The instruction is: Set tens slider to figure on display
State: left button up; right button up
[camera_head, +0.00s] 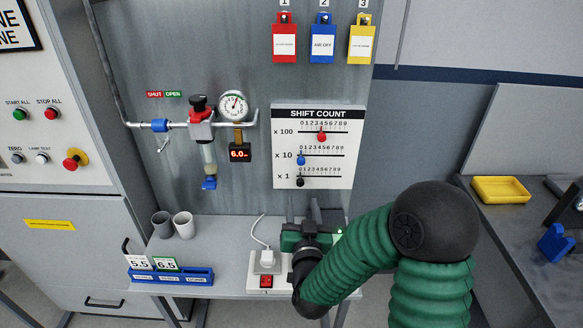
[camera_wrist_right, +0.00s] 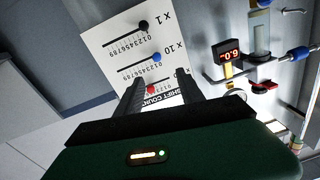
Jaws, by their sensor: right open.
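The white SHIFT COUNT board (camera_head: 282,113) hangs on the grey panel with three slider rows. The blue x 10 tens slider knob (camera_head: 301,160) sits at the left, 0 end; it shows in the wrist view (camera_wrist_right: 156,57). The red x 100 knob (camera_head: 321,137) is near mid-scale, and the black x 1 knob (camera_head: 300,182) is at the left end. The small display (camera_head: 240,153) appears to read 6.0 in red. My right gripper (camera_head: 326,212) is below the board, open and empty; its fingers (camera_wrist_right: 160,88) point toward the board. My left gripper is out of view.
A shelf (camera_head: 220,235) below holds two cups (camera_head: 172,225), a blue card rack (camera_head: 170,277) and a socket block (camera_head: 265,275) with a red switch. A valve and gauge (camera_head: 233,105) are left of the board. Red, blue and yellow tags (camera_head: 322,44) hang above.

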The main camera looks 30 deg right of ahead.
send_near(301, 164)
jog(key=p+x, duration=0.1)
jog(key=x, duration=0.3)
jog(key=p+x, duration=0.1)
jog(key=x, duration=0.2)
jog(key=shift+w+r, duration=0.2)
jog(key=shift+w, duration=0.25)
jog(key=shift+w+d, duration=0.25)
jog(key=shift+w, duration=0.05)
jog(key=shift+w+d+f, duration=0.15)
jog(key=shift+d+f, duration=0.05)
jog(key=shift+d, duration=0.35)
jog(key=shift+a+r, duration=0.1)
jog(key=shift+a, duration=0.25)
jog(key=c, duration=0.8)
grip_shut()
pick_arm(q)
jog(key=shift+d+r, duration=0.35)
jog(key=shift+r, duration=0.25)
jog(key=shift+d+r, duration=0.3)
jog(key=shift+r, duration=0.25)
pick_arm(e)
jog(key=shift+d, duration=0.1)
